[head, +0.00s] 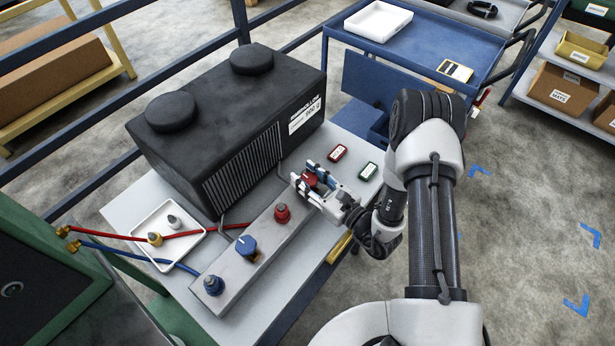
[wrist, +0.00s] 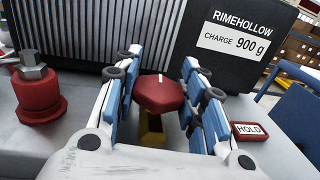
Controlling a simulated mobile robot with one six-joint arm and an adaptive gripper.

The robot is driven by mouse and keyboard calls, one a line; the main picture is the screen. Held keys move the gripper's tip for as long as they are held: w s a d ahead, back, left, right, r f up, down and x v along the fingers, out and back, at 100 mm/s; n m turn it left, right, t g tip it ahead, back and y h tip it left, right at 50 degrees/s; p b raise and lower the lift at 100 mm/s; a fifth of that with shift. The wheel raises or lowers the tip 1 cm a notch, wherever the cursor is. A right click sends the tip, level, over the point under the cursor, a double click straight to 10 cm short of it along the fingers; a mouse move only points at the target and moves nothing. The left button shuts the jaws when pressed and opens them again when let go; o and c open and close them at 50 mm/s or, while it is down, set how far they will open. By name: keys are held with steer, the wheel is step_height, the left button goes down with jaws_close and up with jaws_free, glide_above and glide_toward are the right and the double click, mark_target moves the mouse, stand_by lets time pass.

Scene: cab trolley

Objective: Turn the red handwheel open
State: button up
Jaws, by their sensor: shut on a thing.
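The red handwheel (head: 310,180) sits at the far right end of the grey manifold block (head: 232,268). In the wrist view the red handwheel (wrist: 158,93) is a faceted knob with a white line on its top, above a yellow-brass stem. My gripper (head: 312,178) reaches in from the right, with its fingers on both sides of the handwheel. In the wrist view my gripper (wrist: 158,98) is shut on it, its blue-padded fingers left and right of the knob. The fingers hide part of the handwheel in the head view.
A blue handwheel (head: 246,246), a red fitting (head: 281,212) and a blue fitting (head: 213,284) share the block. A black unit (head: 235,120) stands close behind. Red and green tags (head: 369,171) lie beside my gripper. A white tray (head: 150,222) holds fittings at left.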

steer(key=c, duration=0.4)
steer(key=shift+n+g+y, duration=0.8)
steer(key=shift+g, duration=0.2)
steer(key=o, duration=1.1)
steer(key=v, duration=1.2)
steer(key=shift+s, duration=0.1)
